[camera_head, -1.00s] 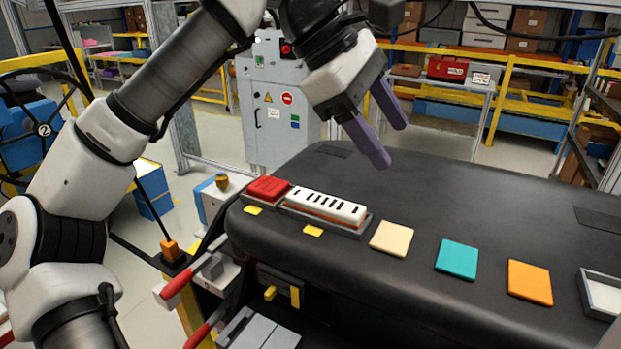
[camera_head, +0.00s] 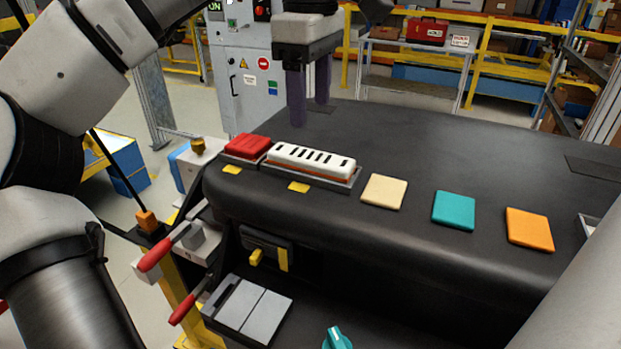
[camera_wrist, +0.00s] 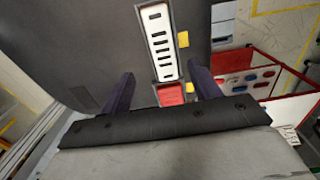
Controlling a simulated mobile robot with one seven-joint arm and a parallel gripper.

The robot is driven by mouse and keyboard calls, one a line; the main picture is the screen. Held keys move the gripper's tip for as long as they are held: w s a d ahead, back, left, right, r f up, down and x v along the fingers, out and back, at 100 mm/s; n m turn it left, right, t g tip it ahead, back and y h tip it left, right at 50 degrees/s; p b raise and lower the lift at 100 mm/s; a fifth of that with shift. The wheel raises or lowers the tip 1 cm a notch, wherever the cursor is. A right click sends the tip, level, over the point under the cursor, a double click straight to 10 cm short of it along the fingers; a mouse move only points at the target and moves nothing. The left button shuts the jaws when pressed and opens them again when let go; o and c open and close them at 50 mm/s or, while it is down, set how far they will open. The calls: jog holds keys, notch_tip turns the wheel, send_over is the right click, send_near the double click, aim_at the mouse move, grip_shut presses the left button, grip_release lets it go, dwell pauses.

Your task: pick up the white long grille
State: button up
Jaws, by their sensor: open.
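The white long grille (camera_head: 311,158) is a white bar with black slots and an orange lower edge. It sits in a dark shallow tray (camera_head: 345,182) on the black dashboard, beside a red block. In the wrist view the grille (camera_wrist: 160,42) stands upright in the picture, ahead of the fingers and between their lines. My gripper (camera_head: 310,112) has purple fingers pointing down. In the head view they appear above and behind the grille, apart from it. The gripper (camera_wrist: 160,90) is open and empty.
A red block (camera_head: 247,145) sits left of the grille. Cream (camera_head: 384,191), teal (camera_head: 454,210) and orange (camera_head: 529,229) tiles lie to the right on the dashboard (camera_head: 420,135). Red-handled levers (camera_head: 155,254) stand at the front left. The dashboard's back area is clear.

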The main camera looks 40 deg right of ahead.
aim_at(311, 155)
jog(key=shift+s+a+f+p, duration=0.1)
jog(key=shift+f+p, duration=0.15)
jog(key=shift+f, duration=1.75)
jog(key=shift+s+a+f+p, duration=0.1)
jog(key=shift+f+p, duration=0.15)
jog(key=shift+f, duration=1.7)
jog(key=c, duration=1.1)
